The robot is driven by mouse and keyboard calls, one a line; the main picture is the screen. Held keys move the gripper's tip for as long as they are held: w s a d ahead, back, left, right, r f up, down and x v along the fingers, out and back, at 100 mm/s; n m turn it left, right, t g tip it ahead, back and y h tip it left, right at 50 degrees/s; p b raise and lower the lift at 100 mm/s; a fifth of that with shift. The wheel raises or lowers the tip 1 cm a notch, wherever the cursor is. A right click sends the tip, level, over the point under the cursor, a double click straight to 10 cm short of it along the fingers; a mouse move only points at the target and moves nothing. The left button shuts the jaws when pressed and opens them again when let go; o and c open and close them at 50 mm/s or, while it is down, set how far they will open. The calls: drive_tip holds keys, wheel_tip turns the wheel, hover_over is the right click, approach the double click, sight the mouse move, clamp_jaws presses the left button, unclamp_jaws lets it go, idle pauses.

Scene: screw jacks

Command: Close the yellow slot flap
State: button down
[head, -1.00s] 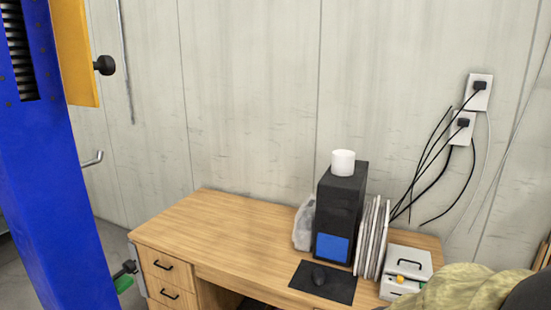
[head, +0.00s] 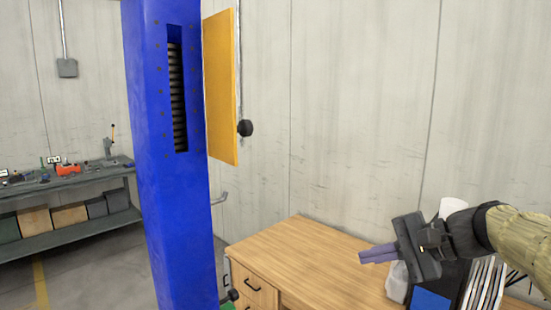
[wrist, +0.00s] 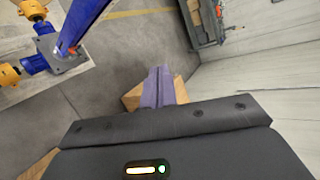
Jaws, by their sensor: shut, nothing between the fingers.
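The yellow slot flap (head: 221,88) stands swung open on the right side of the blue jack column (head: 160,220), with a round black knob (head: 245,128) near its free edge. The slot (head: 177,95) beside it is uncovered and shows a dark screw thread. My gripper (head: 362,257) is at the lower right in the head view, above the desk, well right of and below the flap and apart from it. Its purple fingers are together and empty; they also show in the wrist view (wrist: 158,72). The wrist view shows the column's blue base from above, but I cannot make out the flap there.
A wooden desk (head: 300,255) stands right of the column, with a black computer tower (head: 440,285) partly hidden behind my arm. A workbench (head: 75,180) with tools is at the back left. The space between my gripper and the flap looks clear.

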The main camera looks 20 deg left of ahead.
drive_tip(key=s+a+r+n+g+y, duration=0.1)
drive_tip(key=r+n+g, duration=0.1)
drive_tip(key=r, duration=0.6)
drive_tip(key=s+a+r+n+g+y+p, duration=0.1)
drive_tip(key=s+r+n+g+y, duration=0.1)
drive_tip(key=r, duration=0.5)
drive_tip(key=s+a+r+n+g+y+p, duration=0.1)
drive_tip(key=s+r+n+g+y, duration=0.1)
drive_tip(key=r, duration=0.6)
drive_tip(key=shift+s+a+r+n+g, duration=0.3)
drive_tip(key=shift+n+g, duration=0.3)
drive_tip(key=shift+n, duration=0.5)
drive_tip(key=shift+a, duration=0.15)
drive_tip(key=s+p+x, duration=0.1)
drive_tip(key=p+x, duration=0.1)
drive_tip(key=x, duration=0.4)
drive_tip(key=s+d+p+x, duration=0.1)
drive_tip(key=p+x, duration=0.2)
drive_tip(key=x, duration=0.3)
drive_tip(key=shift+s+a+r, duration=0.2)
drive_tip(key=shift+s+a, duration=0.15)
drive_tip(key=shift+a, duration=0.05)
drive_tip(key=shift+f, duration=0.1)
